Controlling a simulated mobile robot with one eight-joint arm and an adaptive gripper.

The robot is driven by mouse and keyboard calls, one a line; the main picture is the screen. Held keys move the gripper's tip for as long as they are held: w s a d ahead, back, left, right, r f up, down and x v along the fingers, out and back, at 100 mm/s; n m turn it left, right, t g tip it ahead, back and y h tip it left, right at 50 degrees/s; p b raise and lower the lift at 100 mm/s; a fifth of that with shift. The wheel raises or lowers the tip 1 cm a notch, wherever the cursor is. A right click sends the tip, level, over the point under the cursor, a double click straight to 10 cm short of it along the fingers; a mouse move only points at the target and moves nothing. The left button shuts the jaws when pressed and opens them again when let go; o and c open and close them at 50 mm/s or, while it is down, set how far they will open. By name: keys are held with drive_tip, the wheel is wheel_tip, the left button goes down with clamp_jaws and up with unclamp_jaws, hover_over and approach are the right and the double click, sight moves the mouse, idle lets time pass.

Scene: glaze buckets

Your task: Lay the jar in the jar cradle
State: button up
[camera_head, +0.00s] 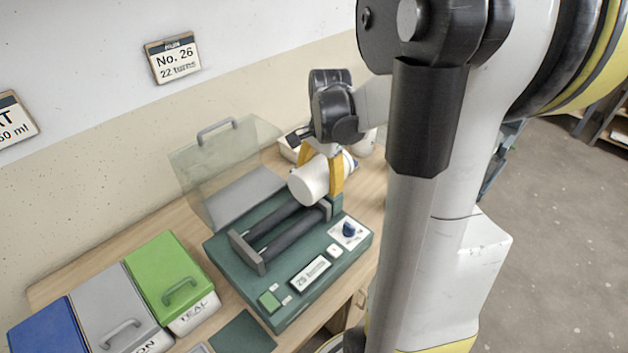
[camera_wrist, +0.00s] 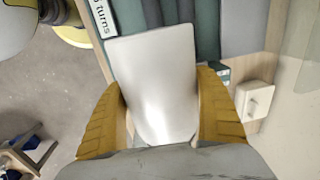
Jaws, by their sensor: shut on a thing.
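The jar (camera_head: 308,183) is a plain white cylinder. It also fills the middle of the wrist view (camera_wrist: 155,80). My gripper (camera_head: 322,178) is shut on it, with yellow fingers on both of its sides in the wrist view (camera_wrist: 160,108). The jar cradle (camera_head: 290,236) is a pair of dark parallel rollers between grey end plates on a dark green machine (camera_head: 222,248). The jar appears over the rollers' far end; I cannot tell whether it touches them. The rollers also show at the top of the wrist view (camera_wrist: 130,14).
A clear hinged lid (camera_head: 222,160) stands raised behind the rollers. The machine's front has a blue knob (camera_head: 349,229), a display (camera_head: 310,273) and a green button (camera_head: 269,301). Green (camera_head: 172,270), grey (camera_head: 112,305) and blue (camera_head: 48,328) lidded bins stand at the left.

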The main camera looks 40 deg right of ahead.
sight(320, 163)
drive_tip(key=shift+r+p, duration=1.9)
drive_tip(key=shift+r, duration=0.75)
drive_tip(key=shift+f, duration=0.1)
